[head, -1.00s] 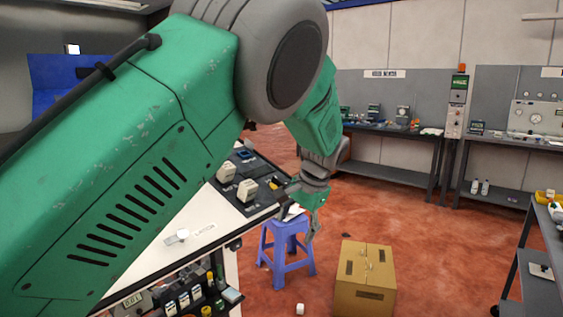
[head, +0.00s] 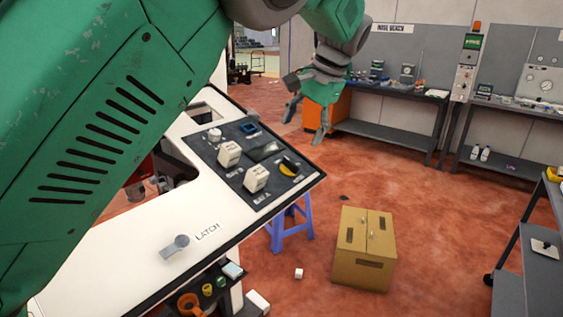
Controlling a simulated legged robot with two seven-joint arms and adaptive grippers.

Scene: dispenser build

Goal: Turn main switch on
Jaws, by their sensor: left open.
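A black control panel (head: 228,173) is set into the white top of the machine, left of centre. At its right corner is a rotary switch with a yellow plate and black handle (head: 289,168), which looks like the main switch; its label is too small to read. My left gripper (head: 303,131) hangs beyond the panel's far right edge, above and apart from this switch. Its fingers are spread and empty. My left arm covers the left side of the picture. My right gripper is not in view.
Two cream blocks (head: 229,154) (head: 256,178) stand on the panel. A grey latch knob (head: 176,246) is on the white top. A blue stool (head: 291,232) and a cardboard box (head: 364,250) stand on the floor. Workbenches (head: 395,135) line the back; the red floor between is mostly clear.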

